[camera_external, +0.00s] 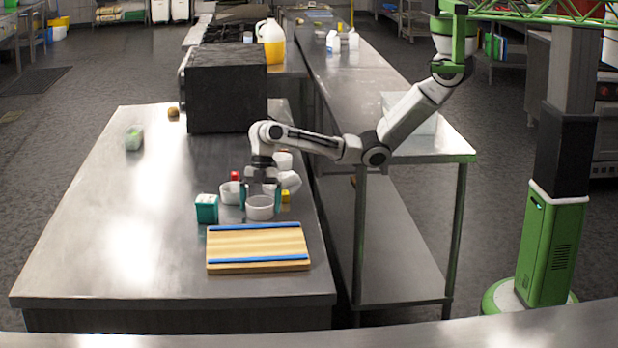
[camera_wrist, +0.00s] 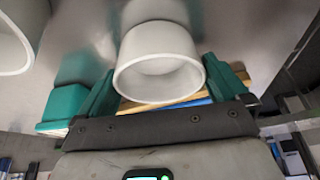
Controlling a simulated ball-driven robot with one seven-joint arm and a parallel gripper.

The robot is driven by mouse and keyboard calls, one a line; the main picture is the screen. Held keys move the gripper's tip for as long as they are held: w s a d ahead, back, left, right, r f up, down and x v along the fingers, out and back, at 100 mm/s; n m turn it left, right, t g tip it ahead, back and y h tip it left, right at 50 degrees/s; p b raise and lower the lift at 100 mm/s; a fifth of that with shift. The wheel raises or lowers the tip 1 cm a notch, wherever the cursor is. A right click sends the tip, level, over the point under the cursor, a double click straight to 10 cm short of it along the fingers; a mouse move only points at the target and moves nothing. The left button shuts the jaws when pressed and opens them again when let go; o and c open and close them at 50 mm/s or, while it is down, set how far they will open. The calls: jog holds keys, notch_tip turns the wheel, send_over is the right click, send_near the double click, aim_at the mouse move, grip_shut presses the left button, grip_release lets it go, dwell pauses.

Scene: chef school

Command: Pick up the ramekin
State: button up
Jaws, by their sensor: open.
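A white ramekin (camera_external: 260,208) stands upright on the steel table, just behind the cutting board. My gripper (camera_external: 262,192) is lowered over it from above, with a teal finger on either side. In the wrist view the ramekin (camera_wrist: 158,88) sits between the two spread teal fingers of my gripper (camera_wrist: 160,72). The jaws are open, and I cannot tell whether either finger touches the ramekin's wall.
A second white ramekin (camera_external: 229,193) and a white mug (camera_external: 290,181) stand close by. A teal box (camera_external: 207,209) is to the left and a cutting board (camera_external: 258,244) in front. A black box (camera_external: 226,92) stands behind. The table's left side is mostly clear.

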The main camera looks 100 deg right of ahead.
jog(key=shift+a+f, duration=0.1)
jog(key=shift+f, duration=0.1)
jog(key=c, duration=0.8)
jog(key=shift+r, duration=0.1)
jog(key=shift+r, duration=0.5)
jog(key=s+r+p, duration=0.1)
jog(key=s+r, duration=0.7)
jog(key=s, duration=0.1)
jog(key=s+r+p, duration=0.1)
jog(key=s+r, duration=0.3)
jog(key=s, duration=0.1)
jog(key=shift+a+p, duration=0.3)
jog(key=shift+a, duration=0.05)
